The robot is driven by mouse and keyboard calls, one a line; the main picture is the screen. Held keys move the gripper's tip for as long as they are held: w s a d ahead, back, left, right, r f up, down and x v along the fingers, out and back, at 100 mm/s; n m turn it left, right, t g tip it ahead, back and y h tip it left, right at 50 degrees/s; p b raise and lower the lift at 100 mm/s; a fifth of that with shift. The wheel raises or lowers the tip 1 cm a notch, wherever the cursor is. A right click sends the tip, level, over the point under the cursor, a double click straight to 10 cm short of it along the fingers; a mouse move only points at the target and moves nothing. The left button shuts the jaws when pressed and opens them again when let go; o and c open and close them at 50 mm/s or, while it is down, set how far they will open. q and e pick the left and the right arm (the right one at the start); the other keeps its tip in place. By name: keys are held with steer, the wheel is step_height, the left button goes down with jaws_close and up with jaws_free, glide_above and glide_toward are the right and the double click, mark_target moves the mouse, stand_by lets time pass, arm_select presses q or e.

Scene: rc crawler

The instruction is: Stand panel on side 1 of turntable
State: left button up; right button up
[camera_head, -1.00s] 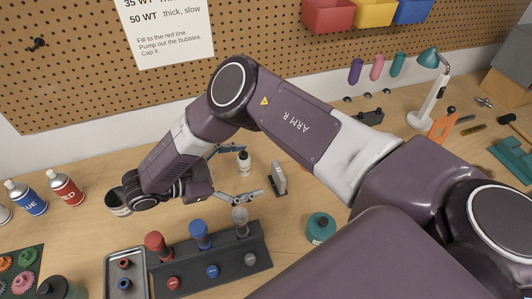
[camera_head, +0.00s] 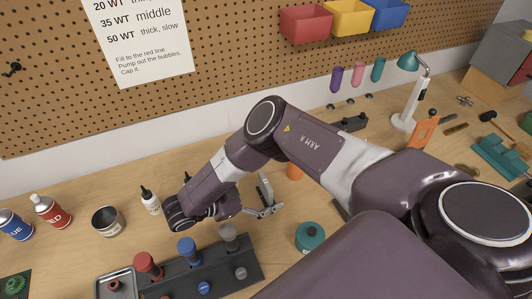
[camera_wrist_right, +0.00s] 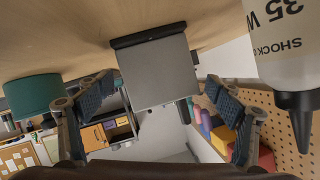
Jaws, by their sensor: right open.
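The panel is a grey square plate with a dark strip along one edge. In the right wrist view the panel (camera_wrist_right: 155,75) stands upside down in the picture, its dark edge at the tabletop. In the head view the panel (camera_head: 265,190) stands upright on the bench, partly hidden by my arm. My right gripper (camera_head: 259,197) is open at the panel. In the wrist view its fingers (camera_wrist_right: 158,95) are spread to either side of the panel, with gaps showing. I cannot make out the turntable. My left gripper is out of view.
A 35 WT bottle (camera_wrist_right: 285,40) is close on the right in the wrist view. A teal round container (camera_head: 310,237) stands right of the gripper. A dark rack (camera_head: 215,272) with red, blue and grey knobs is in front. A pegboard (camera_head: 230,60) rises behind.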

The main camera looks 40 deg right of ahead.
steer(key=shift+a, duration=0.1)
steer(key=shift+c, duration=0.8)
steer(key=c, duration=1.2)
steer(key=shift+r, duration=0.1)
steer(key=shift+w+r, duration=0.15)
steer(key=shift+r, duration=0.45)
steer(key=c, duration=0.5)
step_height(320, 180, up, 19)
steer(key=shift+f+b, duration=0.2)
steer(key=shift+b, duration=0.15)
steer(key=shift+c, duration=1.2)
